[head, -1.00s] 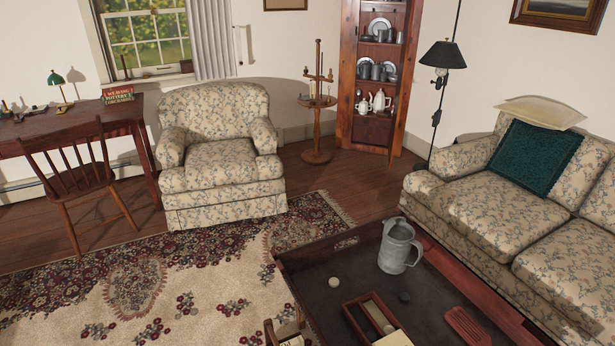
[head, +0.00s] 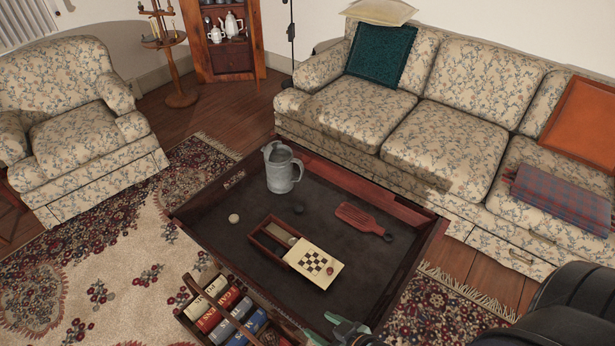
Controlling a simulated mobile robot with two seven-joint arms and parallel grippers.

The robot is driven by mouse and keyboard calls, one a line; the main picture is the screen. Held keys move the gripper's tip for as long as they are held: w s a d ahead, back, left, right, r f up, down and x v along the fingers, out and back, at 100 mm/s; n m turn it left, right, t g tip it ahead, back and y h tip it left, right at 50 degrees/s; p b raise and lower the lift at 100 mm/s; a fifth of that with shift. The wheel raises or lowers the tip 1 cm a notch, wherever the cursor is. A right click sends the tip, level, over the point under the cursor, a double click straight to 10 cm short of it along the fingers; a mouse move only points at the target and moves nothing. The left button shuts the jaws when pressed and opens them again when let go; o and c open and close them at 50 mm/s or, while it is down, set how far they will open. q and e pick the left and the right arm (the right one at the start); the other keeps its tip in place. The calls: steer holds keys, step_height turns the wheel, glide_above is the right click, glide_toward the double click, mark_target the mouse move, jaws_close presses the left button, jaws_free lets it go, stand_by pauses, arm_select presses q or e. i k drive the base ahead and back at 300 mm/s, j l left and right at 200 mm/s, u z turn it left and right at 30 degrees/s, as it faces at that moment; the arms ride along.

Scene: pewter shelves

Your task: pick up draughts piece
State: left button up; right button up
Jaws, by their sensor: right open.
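Several small round things could be the draughts piece, and I cannot tell which of them is meant. A small reddish disc (head: 329,270) lies on the pale checkered lid (head: 308,258) of a wooden box. A dark round piece (head: 298,209) and a cream round piece (head: 234,218) lie apart on the dark table top (head: 365,272). My right gripper (head: 322,328), with greenish fingertips, is open at the bottom edge, partly cut off, nearer to me than the box. It touches none of these pieces. My left gripper is out of view.
The open wooden box (head: 268,242) sits mid-table. A grey metal pitcher (head: 280,170) stands behind it, and a red slotted paddle (head: 358,217) lies to the right. A wooden caddy (head: 192,311) of books is at front left. The table has raised wooden edges; a sofa (head: 400,120) stands behind.

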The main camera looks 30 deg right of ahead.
mark_target(299, 209)
steer(key=z, duration=0.95)
